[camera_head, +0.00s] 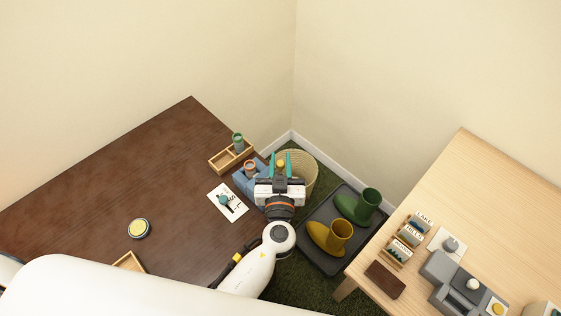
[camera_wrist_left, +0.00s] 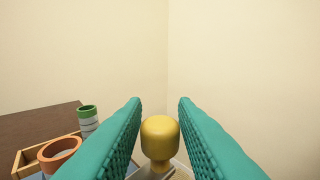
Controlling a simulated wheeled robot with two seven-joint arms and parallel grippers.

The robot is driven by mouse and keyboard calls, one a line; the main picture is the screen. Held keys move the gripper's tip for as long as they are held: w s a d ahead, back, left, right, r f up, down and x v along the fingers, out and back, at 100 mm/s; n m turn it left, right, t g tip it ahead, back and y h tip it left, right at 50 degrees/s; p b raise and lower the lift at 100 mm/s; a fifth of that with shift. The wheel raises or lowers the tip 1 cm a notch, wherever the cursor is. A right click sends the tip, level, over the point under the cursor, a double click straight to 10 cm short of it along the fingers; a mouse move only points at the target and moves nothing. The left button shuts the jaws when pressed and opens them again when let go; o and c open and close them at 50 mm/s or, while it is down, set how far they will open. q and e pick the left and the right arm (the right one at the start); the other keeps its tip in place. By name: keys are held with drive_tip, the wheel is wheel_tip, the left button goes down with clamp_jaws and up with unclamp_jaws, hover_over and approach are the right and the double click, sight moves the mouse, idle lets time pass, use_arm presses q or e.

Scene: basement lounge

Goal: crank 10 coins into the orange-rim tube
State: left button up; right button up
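My left gripper (camera_head: 281,158) is open over the far right corner of the dark table, its teal fingers apart. A yellow crank knob (camera_head: 281,163) shows between the fingers; in the left wrist view the knob (camera_wrist_left: 160,137) stands upright, with a finger on either side. Whether either finger touches it I cannot tell. The orange-rim tube (camera_head: 250,165) stands at the blue device (camera_head: 242,179), left of the gripper; its orange rim also shows in the left wrist view (camera_wrist_left: 60,153). My gripper hides much of the device. No coins can be made out inside the tube. My right gripper is out of view.
A green-rim tube (camera_head: 238,139) stands in a wooden tray (camera_head: 218,163) behind the device. A white card (camera_head: 235,211) and a round tin (camera_head: 139,229) lie on the dark table (camera_head: 90,190). A wicker basket (camera_head: 311,175) and a boot tray (camera_head: 318,257) stand on the floor to the right.

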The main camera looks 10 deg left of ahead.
use_arm(q)
clamp_jaws()
